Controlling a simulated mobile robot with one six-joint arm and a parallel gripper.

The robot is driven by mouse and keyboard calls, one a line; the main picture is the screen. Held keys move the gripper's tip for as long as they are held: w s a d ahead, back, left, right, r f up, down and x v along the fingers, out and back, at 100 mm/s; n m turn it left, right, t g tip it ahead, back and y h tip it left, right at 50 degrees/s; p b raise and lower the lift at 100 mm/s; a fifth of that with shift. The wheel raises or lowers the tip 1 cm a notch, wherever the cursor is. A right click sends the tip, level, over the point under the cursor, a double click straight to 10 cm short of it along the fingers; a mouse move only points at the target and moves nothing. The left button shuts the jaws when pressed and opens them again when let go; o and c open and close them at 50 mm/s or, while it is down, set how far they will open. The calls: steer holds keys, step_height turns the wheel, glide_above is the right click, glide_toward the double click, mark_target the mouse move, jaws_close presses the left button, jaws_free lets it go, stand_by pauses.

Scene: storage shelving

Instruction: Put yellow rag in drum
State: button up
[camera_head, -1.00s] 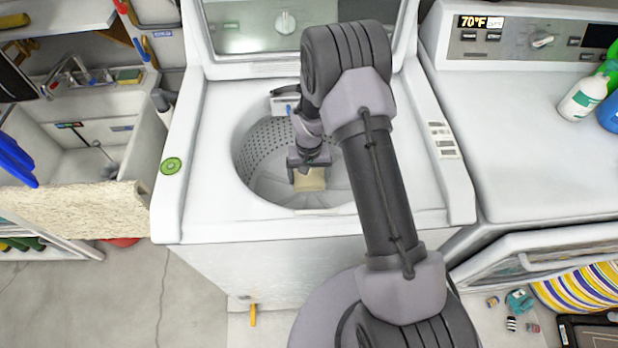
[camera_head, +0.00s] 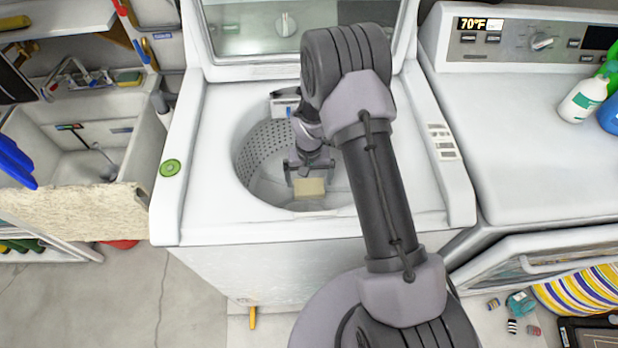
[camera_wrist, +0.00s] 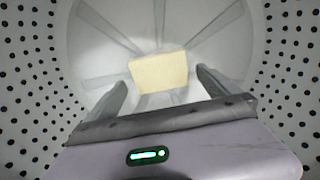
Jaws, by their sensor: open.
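A pale yellow rag (camera_head: 310,188), a small folded rectangle, shows inside the open drum (camera_head: 262,150) of the top-loading washer. In the wrist view the rag (camera_wrist: 158,73) lies beyond my fingertips against the drum's finned floor (camera_wrist: 90,45). My gripper (camera_head: 309,172) reaches down into the drum from above. In the wrist view its two fingers (camera_wrist: 160,90) are spread wide, one on each side of the rag's near end, and do not touch it. Whether the rag rests flat on the floor or is still falling, I cannot tell.
The washer's raised lid (camera_head: 290,30) stands behind the drum. A dryer (camera_head: 540,140) with bottles on top is at the right. A sink (camera_head: 75,160) with a beige towel (camera_head: 75,215) over its front is at the left. The drum's perforated wall surrounds my gripper closely.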

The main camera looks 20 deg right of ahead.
step_height(320, 180, up, 20)
steer(key=p, duration=0.3)
step_height(320, 180, up, 8)
steer(key=t, duration=0.2)
glide_above(308, 188)
steer(key=s, duration=0.3)
steer(key=s+a+r+m+t+y, duration=0.1)
steer(key=s+r+t, duration=0.1)
steer(key=s+r, duration=0.5)
steer(key=s+a+r+m+t+y, duration=0.1)
steer(key=s+a+r, duration=0.1)
steer(key=s+r, duration=0.6)
steer(key=s, duration=0.6)
steer(key=shift+a+t, duration=0.2)
steer(key=shift+t, duration=0.2)
steer(key=shift+s, duration=0.1)
